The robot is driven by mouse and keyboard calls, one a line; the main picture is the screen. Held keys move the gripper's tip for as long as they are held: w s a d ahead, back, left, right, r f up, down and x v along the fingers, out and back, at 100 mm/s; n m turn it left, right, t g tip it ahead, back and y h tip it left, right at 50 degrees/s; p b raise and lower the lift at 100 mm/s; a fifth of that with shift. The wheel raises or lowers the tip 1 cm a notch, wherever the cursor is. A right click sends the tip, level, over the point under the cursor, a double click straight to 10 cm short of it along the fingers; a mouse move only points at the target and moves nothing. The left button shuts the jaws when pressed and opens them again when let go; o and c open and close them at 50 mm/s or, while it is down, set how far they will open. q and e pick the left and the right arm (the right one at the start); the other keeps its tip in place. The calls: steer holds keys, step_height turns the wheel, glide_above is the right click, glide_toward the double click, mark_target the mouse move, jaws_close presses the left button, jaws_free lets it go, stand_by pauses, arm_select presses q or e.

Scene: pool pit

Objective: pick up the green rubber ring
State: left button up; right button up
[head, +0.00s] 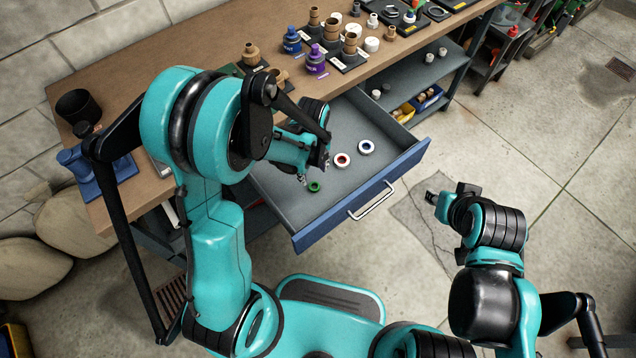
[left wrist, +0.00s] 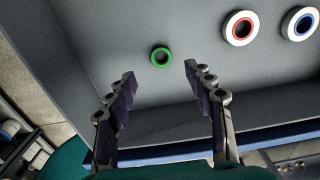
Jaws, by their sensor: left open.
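The green rubber ring (head: 315,187) lies flat on the floor of the open drawer (head: 290,212), near its front left part. It also shows in the left wrist view (left wrist: 161,56), just beyond and between my fingertips. My left gripper (head: 313,178) is over the drawer, close to the ring; in the left wrist view its two fingers (left wrist: 160,72) are spread with nothing between them. The ring is apart from both fingers. My right gripper (head: 432,198) is out over the floor, right of the drawer; its jaws are too small to read.
A white ring with a red centre (head: 342,160) and a white ring with a blue centre (head: 365,147) lie in the drawer, right of the green one. The drawer's blue front (head: 335,213) has a metal handle (head: 372,202). The workbench top (head: 190,50) above carries bottles and fittings.

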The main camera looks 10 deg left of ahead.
mark_target(314, 188)
arm_select(q)
step_height(314, 188, down, 2)
steer(key=shift+a+f+b, duration=0.1)
steer(key=shift+f+b, duration=0.05)
steer(key=shift+b, duration=0.3)
steer(key=f+b, duration=0.3)
steer(key=f, duration=0.2)
steer(key=shift+d, duration=0.2)
steer(key=c, duration=0.8)
